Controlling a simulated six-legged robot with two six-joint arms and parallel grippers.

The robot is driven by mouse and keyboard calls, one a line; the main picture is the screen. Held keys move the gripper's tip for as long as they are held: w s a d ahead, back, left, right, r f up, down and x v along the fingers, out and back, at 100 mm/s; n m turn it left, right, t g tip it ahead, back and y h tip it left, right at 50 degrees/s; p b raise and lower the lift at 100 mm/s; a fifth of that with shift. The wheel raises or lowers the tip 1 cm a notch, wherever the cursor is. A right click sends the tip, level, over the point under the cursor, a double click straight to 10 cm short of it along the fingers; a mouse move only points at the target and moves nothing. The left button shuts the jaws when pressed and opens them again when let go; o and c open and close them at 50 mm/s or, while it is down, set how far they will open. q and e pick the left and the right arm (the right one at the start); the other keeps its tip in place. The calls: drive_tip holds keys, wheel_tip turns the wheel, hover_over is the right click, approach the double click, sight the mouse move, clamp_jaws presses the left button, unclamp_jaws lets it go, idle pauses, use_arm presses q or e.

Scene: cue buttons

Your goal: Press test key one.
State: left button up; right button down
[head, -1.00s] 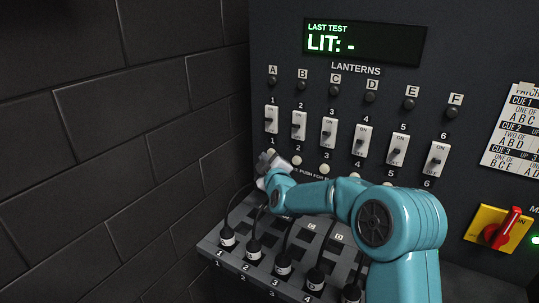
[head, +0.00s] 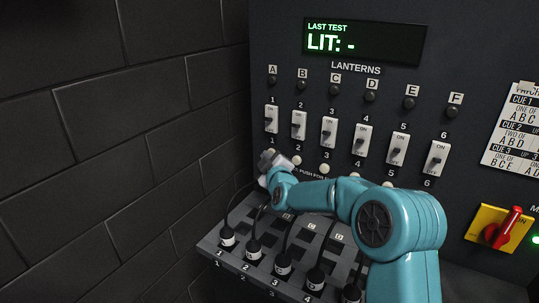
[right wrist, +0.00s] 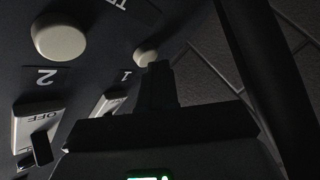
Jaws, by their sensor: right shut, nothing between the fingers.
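Test key one is a round cream button (right wrist: 146,57) by the label 1 in the right wrist view, its edge partly covered by my fingers. In the head view my right gripper mostly hides it. My right gripper (head: 266,158) is shut and empty, its tips at the panel below switch 1. In the right wrist view the closed fingertips (right wrist: 159,72) overlap the button's lower edge; I cannot tell whether they touch it. Test key two (right wrist: 58,38) is beside it, and the key under switch 2 shows in the head view (head: 296,160). My left gripper is out of view.
The display (head: 362,42) reads "LIT: -". Lanterns A to F are dark above a row of switches (head: 329,131). Below is a ledge with plugged cables (head: 228,236). A red rotary handle (head: 504,229) is at the right. A brick wall (head: 110,150) stands close on the left.

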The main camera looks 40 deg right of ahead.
drive_tip(key=shift+d, duration=0.2)
idle(0.3)
drive_tip(key=shift+a, duration=0.1)
drive_tip(key=shift+s+a, duration=0.2)
drive_tip(key=shift+a, duration=0.25)
drive_tip(key=shift+a, duration=0.1)
drive_tip(key=shift+s+a, duration=0.4)
drive_tip(key=shift+a, duration=0.5)
drive_tip(key=shift+s+a, duration=0.35)
drive_tip(key=shift+a, duration=0.6)
drive_tip(key=shift+s+a, duration=0.4)
drive_tip(key=shift+a, duration=0.5)
drive_tip(key=shift+r, duration=0.1)
